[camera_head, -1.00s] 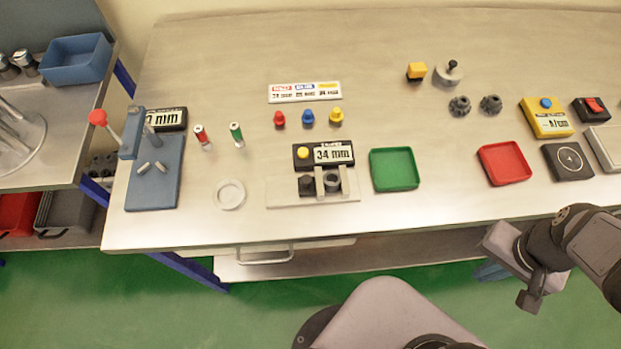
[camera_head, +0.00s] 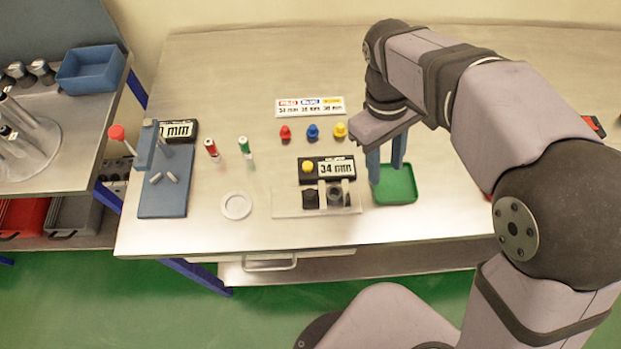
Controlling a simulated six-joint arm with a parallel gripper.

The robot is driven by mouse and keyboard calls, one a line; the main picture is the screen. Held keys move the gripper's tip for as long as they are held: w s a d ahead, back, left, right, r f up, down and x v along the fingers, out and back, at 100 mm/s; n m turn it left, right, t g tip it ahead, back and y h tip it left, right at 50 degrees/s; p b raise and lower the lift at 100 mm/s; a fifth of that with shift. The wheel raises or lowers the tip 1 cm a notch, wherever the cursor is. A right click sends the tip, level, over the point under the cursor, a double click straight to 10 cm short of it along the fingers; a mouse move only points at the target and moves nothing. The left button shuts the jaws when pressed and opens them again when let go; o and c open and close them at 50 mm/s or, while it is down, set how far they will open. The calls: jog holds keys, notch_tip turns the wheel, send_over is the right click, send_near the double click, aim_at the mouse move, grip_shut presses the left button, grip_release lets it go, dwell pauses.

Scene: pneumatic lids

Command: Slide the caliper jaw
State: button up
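The caliper (camera_head: 285,203) is a pale base plate on the front middle of the table, with a black display block (camera_head: 337,169) behind it reading "34 mm" and a yellow button on its left. Two upright grey jaws (camera_head: 322,194) stand on the plate, with a dark round part (camera_head: 335,196) between them and a dark block (camera_head: 310,199) to their left. My gripper (camera_head: 386,173) is to the right of the caliper, over the green tray. Its two blue-grey fingers point down and are apart, with nothing seen between them. It does not touch the caliper.
The green tray (camera_head: 396,197) sits right of the caliper. Red, blue and yellow caps (camera_head: 313,131) stand behind it, below a label board (camera_head: 309,107). A white ring (camera_head: 236,206), two small bottles (camera_head: 245,147) and a blue lever press (camera_head: 163,190) are left. My arm hides most of the right side.

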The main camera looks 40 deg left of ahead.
jog(key=s+a+r+n+h, duration=0.1)
jog(key=s+a+r+n, duration=0.1)
jog(key=s+a+n, duration=0.35)
jog(key=n+t+p, duration=0.1)
jog(key=n+t, duration=0.1)
send_near(310, 192)
jog(key=shift+p+x, duration=0.8)
jog(key=shift+x, duration=3.05)
